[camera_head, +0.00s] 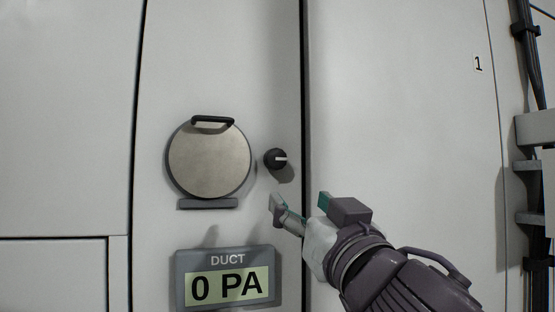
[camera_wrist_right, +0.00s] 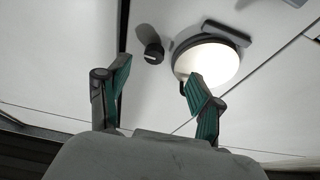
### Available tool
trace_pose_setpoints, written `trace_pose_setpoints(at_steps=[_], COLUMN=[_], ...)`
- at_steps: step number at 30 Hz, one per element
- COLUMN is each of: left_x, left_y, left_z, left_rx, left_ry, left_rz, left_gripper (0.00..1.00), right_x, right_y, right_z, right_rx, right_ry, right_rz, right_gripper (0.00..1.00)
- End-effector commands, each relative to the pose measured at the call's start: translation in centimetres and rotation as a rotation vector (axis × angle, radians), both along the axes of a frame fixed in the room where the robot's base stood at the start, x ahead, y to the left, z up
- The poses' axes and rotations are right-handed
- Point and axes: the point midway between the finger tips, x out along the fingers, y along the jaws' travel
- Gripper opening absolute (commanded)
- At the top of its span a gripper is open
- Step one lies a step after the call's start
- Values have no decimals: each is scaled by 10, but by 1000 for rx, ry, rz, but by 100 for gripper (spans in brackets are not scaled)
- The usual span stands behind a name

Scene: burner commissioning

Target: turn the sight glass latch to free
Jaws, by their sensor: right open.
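The sight glass latch is a small black round knob (camera_head: 276,159) with a white pointer mark that points right in the head view. It sits just right of the round sight glass cover (camera_head: 208,160), a metal disc with a black handle at its top. My right gripper (camera_head: 299,206) is open and empty, below and right of the knob, apart from it. In the right wrist view the knob (camera_wrist_right: 154,54) shows beyond and between the open green-padded fingers (camera_wrist_right: 155,85). The cover (camera_wrist_right: 205,58) looks bright there, partly behind the right-hand finger. My left gripper is not in view.
A duct display (camera_head: 229,287) reading 0 PA is below the cover. A small ledge (camera_head: 207,203) juts out under the cover. Dark pipes and brackets (camera_head: 531,60) run along the far right.

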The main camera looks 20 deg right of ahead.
Motion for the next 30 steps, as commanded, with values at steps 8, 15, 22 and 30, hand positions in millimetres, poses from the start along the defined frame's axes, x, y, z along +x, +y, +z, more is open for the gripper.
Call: trace_pose_setpoints(at_steps=[8, 15, 22, 30], left_x=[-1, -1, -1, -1], left_y=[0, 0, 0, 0], left_z=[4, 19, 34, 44], left_rx=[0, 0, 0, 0], left_ry=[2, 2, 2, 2], left_rz=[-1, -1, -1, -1], left_gripper=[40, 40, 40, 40], right_x=[-3, 38, 82, 112], right_y=[-3, -2, -1, 1], right_z=[25, 44, 63, 73], right_rx=[15, 14, 13, 14], right_ry=[-44, -42, -44, -45], right_rz=[-5, -8, -8, -6], right_gripper=[66, 66, 66, 66])
